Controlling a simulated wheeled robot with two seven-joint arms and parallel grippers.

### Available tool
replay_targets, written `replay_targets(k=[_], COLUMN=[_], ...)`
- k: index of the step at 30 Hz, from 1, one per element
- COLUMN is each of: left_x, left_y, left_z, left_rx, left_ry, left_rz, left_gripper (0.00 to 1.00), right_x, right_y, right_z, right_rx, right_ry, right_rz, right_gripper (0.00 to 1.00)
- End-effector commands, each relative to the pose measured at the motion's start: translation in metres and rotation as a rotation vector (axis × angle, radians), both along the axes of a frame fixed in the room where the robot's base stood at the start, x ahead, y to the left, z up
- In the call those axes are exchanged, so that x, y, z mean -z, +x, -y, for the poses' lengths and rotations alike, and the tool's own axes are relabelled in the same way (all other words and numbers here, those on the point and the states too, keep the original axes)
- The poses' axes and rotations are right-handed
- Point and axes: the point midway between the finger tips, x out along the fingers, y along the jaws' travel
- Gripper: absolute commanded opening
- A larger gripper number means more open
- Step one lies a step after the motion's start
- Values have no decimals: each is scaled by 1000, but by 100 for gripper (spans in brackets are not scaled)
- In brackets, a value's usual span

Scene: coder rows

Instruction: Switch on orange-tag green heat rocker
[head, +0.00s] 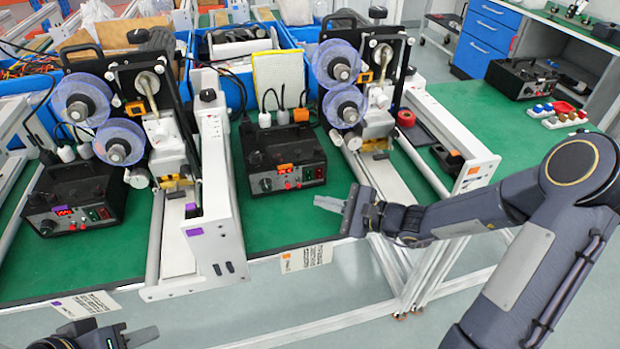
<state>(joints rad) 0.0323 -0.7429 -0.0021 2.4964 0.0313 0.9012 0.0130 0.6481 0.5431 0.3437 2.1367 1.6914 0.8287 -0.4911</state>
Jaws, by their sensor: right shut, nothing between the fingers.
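The black heat control box (285,155) with an orange tag (284,169) stands on the green bench in the middle. Its front has a knob at left, a lit red display and small switches at right. The green rocker (307,175) is tiny there; its position cannot be read. My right gripper (328,204) is shut and empty, in front of the box, to its lower right and apart from it. My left gripper (150,334) is at the bottom left edge, partly cut off, far from the box; its jaw opening is unclear.
A similar box with a purple tag (75,195) stands at left. Coder machines with blue reels (338,75) flank the orange-tag box. A white rail (215,180) stands close on its left. Bare green bench lies in front of the box. A paper label (306,258) hangs at the bench edge.

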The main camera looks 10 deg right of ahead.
Motion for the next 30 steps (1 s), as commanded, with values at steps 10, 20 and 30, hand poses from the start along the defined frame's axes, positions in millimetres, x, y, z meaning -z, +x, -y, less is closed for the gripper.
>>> replay_targets(k=[10, 20, 30], left_x=[1, 2, 2], left_y=[0, 0, 0], left_z=[0, 0, 0], left_rx=[0, 0, 0], left_ry=[0, 0, 0], left_rz=[0, 0, 0], left_gripper=[36, 36, 36], right_x=[8, 9, 9], right_y=[44, 56, 56], right_z=[-2, -2, -2], right_rx=[-1, 0, 1], right_ry=[-2, 0, -1], right_rz=[1, 0, 0], right_gripper=[0, 0, 0])
